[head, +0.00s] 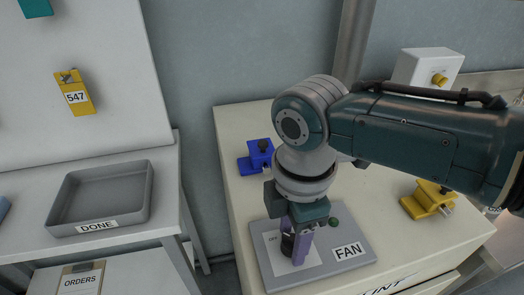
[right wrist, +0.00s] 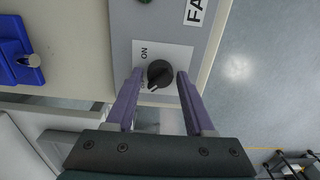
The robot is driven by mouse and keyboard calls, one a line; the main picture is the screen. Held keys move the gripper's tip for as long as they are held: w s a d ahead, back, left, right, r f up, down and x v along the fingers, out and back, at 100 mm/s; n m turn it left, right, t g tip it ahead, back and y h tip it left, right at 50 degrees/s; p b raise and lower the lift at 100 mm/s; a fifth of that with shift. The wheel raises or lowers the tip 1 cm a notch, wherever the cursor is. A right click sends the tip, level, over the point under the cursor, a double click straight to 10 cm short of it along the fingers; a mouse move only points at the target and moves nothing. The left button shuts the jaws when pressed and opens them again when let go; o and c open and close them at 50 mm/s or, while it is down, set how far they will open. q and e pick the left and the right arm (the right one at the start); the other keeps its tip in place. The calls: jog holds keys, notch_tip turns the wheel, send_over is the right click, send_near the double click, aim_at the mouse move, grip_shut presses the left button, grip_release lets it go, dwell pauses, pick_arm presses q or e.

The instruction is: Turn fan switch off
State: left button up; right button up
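The grey fan switch panel (head: 352,268), labelled FAN, lies on the cream cabinet top. Its black rotary knob (right wrist: 160,73) sits on a white plate marked ON; a second marking at the knob's left is partly covered. The knob's pale pointer line points to the lower left in the right wrist view. In the head view the knob (head: 287,243) is partly hidden by my right gripper (head: 294,250). That gripper's purple fingers stand on both sides of the knob, open, with a visible gap on each side. My left gripper is not in view.
A green lamp or button (head: 333,222) is on the panel. A blue device (head: 258,160) stands behind it, a yellow device (head: 428,200) to the right, and a white box with a yellow button (head: 428,68) farther back. A grey DONE tray (head: 142,200) is on the left table.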

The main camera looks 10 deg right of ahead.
aim_at(293, 238)
jog(key=shift+o, duration=1)
notch_tip(293, 238, up, 10)
jog(key=p, duration=0.1)
jog(key=shift+p, duration=0.3)
